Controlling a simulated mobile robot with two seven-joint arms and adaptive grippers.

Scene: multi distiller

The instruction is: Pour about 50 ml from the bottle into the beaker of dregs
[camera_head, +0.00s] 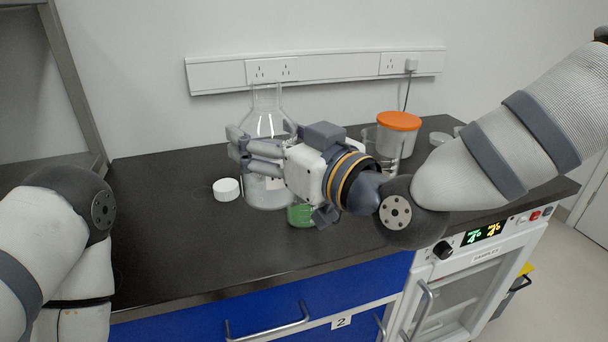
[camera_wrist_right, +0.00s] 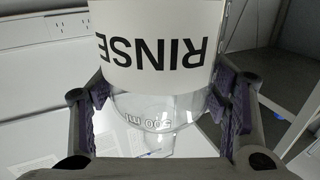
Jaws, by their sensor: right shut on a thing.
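My right gripper (camera_head: 245,150) is shut around the body of a clear glass bottle (camera_head: 266,122), which stands upright with its neck up. In the right wrist view both fingers flank the bottle (camera_wrist_right: 155,110), whose white label reads RINSE upside down. I cannot tell whether its base touches the bench. A beaker with green contents (camera_head: 300,215), the likely beaker of dregs, sits just right of the bottle's base, mostly hidden by my right gripper. My left arm shows at the left edge, but its gripper is out of view.
A white cap (camera_head: 226,189) lies on the dark bench (camera_head: 180,250) left of the bottle. Clear glassware and an orange-lidded tub (camera_head: 398,122) stand behind my right wrist. A wall socket rail (camera_head: 320,68) runs behind. The bench's left front is clear.

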